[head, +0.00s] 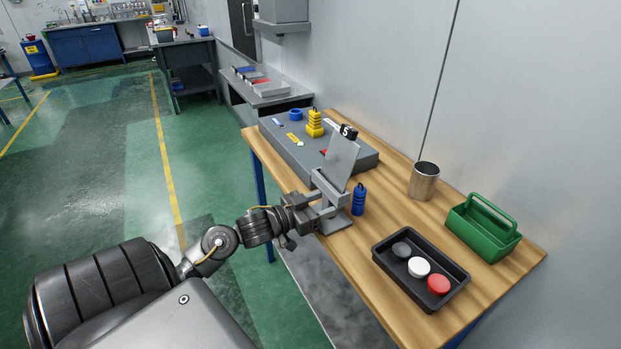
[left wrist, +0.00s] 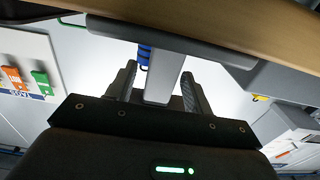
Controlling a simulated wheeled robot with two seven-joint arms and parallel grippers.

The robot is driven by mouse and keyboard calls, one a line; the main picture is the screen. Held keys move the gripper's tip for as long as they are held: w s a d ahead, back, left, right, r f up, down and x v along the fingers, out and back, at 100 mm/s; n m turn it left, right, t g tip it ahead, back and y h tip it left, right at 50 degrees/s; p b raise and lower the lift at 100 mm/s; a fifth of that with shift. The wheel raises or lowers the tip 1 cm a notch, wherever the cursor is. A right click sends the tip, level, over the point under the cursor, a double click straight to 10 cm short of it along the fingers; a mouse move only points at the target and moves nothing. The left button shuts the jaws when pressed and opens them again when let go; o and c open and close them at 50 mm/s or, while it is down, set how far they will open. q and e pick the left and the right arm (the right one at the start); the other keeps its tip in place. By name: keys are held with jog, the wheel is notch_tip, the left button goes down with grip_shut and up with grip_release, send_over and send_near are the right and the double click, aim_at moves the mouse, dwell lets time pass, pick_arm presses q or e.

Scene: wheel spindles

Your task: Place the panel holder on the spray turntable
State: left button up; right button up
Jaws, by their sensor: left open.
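The panel holder (head: 336,223) stands upright on the wooden table near its left edge. The image there is inverted, with the base (left wrist: 195,45) at the top. I cannot make out a spray turntable. My right gripper is out of view.
A blue ribbed cylinder (head: 359,199) stands close right of the holder. A grey block (head: 290,150) with yellow and blue parts lies behind. A black tray (head: 393,268) of discs, a metal cup (head: 424,181) and a green caddy (head: 484,232) are to the right on the table (head: 400,215).

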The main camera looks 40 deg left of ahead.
pick_arm(q)
jog(key=b+v, duration=0.1)
jog(key=v, duration=1)
jog(key=shift+s, duration=0.3)
jog(key=shift+a, duration=0.1)
